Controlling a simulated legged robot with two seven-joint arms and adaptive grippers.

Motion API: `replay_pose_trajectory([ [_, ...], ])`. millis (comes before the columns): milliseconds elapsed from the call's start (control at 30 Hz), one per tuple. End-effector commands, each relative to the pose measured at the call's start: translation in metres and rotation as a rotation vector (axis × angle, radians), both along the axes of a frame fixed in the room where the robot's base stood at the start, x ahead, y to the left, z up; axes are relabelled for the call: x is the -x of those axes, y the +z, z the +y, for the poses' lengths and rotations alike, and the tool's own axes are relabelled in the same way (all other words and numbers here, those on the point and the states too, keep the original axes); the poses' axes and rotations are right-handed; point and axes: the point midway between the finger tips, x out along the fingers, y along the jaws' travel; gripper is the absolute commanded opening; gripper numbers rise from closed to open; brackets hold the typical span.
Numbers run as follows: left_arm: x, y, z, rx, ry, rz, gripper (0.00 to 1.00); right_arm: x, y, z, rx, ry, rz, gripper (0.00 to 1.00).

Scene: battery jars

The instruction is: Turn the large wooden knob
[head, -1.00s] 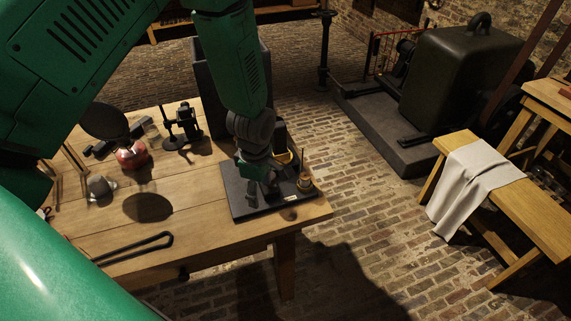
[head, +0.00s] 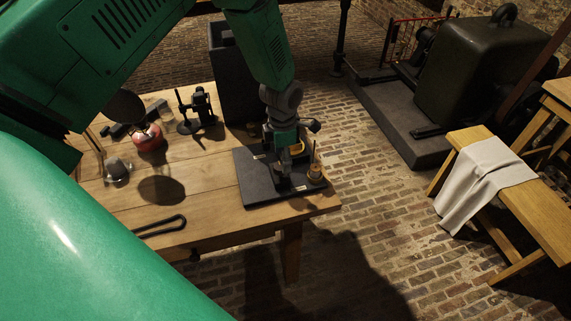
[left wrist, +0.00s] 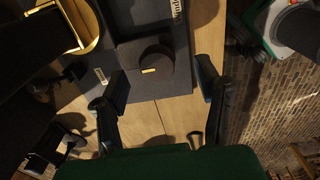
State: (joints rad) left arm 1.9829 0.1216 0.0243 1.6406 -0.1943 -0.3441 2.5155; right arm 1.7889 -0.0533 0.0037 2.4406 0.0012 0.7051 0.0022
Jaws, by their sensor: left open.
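A thick round dark knob (left wrist: 152,72) with a short brass-coloured mark on it stands on the dark base board (head: 258,192), which lies at the right end of the wooden table. The knob looks nearly black in this light, so I cannot tell that it is wood. My left gripper (head: 284,178) is low over the board and hides most of the knob in the head view. In the left wrist view the left gripper (left wrist: 160,84) is open, with one finger on each side of the knob. I cannot tell whether either finger touches it. My right gripper is not in view.
A brass fitting (head: 316,172) stands at the board's right edge, and a brass-edged part (left wrist: 88,25) lies beside the knob. A tall dark box (head: 230,90) stands behind. A red burner (head: 149,140) and a black stand (head: 197,112) are to the left.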

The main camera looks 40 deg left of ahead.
Motion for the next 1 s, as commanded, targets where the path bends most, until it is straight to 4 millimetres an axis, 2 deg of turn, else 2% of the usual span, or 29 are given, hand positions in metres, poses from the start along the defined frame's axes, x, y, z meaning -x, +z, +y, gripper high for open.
replay_pose_trajectory([
  [100,0.001,-0.02,0.002,0.002,0.003,0.001,0.58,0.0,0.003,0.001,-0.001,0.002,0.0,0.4],
  [200,0.001,-0.029,-0.002,-0.002,0.002,0.001,0.58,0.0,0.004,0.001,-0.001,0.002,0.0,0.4],
  [433,0.0,-0.035,-0.011,-0.012,0.0,-0.001,0.58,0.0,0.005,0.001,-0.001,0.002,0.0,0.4],
  [600,0.0,-0.035,-0.01,-0.012,0.0,-0.001,0.58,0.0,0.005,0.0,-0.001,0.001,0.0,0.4],
  [633,0.0,-0.035,-0.009,-0.011,0.0,-0.001,0.54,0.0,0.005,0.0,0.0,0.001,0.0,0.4],
  [700,0.0,-0.037,-0.006,-0.007,0.001,-0.001,0.29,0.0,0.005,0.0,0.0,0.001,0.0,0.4],
  [767,0.001,-0.037,-0.005,-0.004,0.002,0.0,0.11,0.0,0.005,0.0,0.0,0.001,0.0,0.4],
  [800,0.002,-0.038,-0.005,-0.002,0.002,0.002,0.08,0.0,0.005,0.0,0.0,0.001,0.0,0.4],
  [1000,0.004,-0.039,-0.002,-0.002,0.002,0.008,0.09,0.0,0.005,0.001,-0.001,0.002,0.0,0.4],
])
